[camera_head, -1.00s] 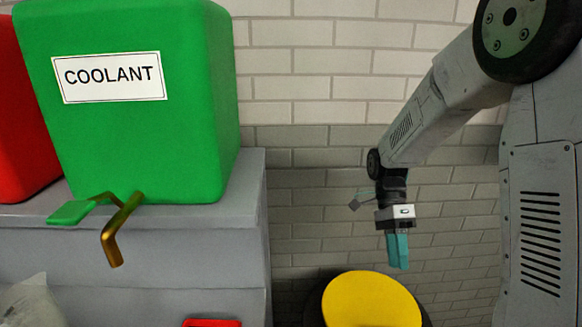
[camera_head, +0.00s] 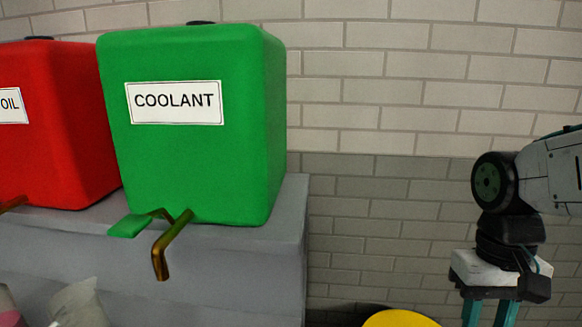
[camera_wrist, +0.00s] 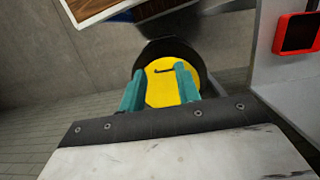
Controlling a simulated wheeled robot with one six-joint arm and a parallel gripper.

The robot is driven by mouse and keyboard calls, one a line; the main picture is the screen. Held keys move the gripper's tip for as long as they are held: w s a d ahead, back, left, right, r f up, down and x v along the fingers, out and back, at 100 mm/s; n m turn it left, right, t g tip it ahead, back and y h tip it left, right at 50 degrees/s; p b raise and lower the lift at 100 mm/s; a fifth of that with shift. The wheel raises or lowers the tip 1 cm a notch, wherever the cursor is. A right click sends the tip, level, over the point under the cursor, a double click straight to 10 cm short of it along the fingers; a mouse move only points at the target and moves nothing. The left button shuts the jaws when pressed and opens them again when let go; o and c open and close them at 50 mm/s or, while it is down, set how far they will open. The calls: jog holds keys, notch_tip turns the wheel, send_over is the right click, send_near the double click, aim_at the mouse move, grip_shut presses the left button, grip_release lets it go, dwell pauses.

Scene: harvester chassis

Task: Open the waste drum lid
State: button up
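The waste drum's round yellow lid (camera_head: 400,319) shows only as a sliver at the bottom edge of the head view. In the wrist view the yellow lid (camera_wrist: 160,92) lies within a dark round rim, with a thin dark handle (camera_wrist: 165,70) on it. My gripper (camera_head: 489,315) is at the lower right of the head view, right of the lid, with its teal fingers apart. In the wrist view my gripper (camera_wrist: 159,82) is open and empty, its fingers framing the lid. The fingers hide parts of the lid's sides. I see no contact.
A green COOLANT tank (camera_head: 200,160) with a brass spout (camera_head: 168,250) and a red OIL tank (camera_head: 60,130) stand on a grey bench (camera_head: 290,215) at the left. A red-framed box (camera_wrist: 296,33) is at the wrist view's upper right. A brick wall (camera_head: 400,190) is behind.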

jog(key=s+a+r+n+t, duration=0.1)
jog(key=s+r+t, duration=0.2)
jog(key=s, duration=0.1)
jog(key=shift+s+r, duration=0.25)
jog(key=shift+s, duration=0.15)
